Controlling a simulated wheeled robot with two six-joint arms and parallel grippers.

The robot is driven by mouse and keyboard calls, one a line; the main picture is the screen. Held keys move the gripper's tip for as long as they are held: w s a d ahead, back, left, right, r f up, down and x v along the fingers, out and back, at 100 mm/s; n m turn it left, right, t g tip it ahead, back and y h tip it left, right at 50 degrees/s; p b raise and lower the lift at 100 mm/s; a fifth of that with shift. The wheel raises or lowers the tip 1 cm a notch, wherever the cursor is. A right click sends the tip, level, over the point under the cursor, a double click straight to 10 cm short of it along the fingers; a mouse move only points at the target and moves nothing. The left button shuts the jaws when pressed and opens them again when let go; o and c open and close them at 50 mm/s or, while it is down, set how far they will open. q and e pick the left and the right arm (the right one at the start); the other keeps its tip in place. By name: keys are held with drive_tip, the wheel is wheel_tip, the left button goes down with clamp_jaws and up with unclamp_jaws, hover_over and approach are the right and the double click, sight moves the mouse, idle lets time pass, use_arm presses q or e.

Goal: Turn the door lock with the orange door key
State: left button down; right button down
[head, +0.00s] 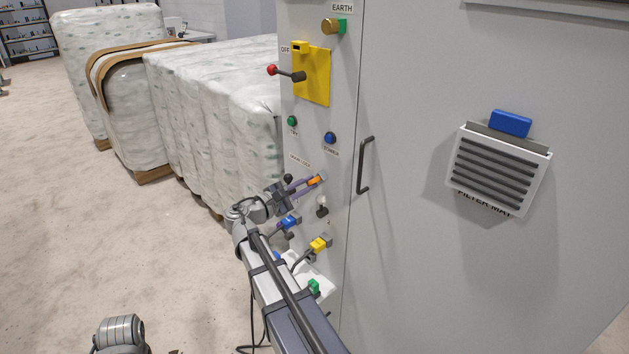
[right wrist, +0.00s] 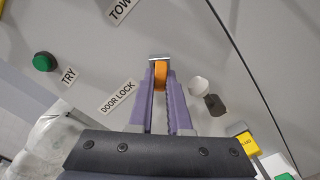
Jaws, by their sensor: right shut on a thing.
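The orange door key (right wrist: 160,76) is between the purple fingers of my right gripper (right wrist: 160,92), which is shut on it. In the head view the orange key (head: 315,181) shows at the tips of the right gripper (head: 311,184), close to the grey cabinet panel. The "DOOR LOCK" label (right wrist: 117,97) is left of the fingers in the right wrist view. A silver metal piece (right wrist: 159,57) shows just beyond the key, at the panel face. I cannot tell how far the key sits in the lock. My left gripper is out of view.
The cabinet door has a black handle (head: 364,165) right of the gripper. A yellow switch plate (head: 311,75) with a red-knobbed lever is above. Blue (head: 290,222) and yellow (head: 320,244) plugs sit below. Wrapped bales (head: 215,120) stand at left; the floor (head: 90,230) is clear.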

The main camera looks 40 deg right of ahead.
drive_tip(key=shift+m, duration=0.9)
drive_tip(key=m, duration=0.3)
drive_tip(key=shift+m, duration=0.3)
drive_tip(key=m, duration=0.3)
drive_tip(key=shift+m, duration=0.3)
drive_tip(key=c, duration=0.8)
unclamp_jaws()
drive_tip(key=shift+a, duration=0.1)
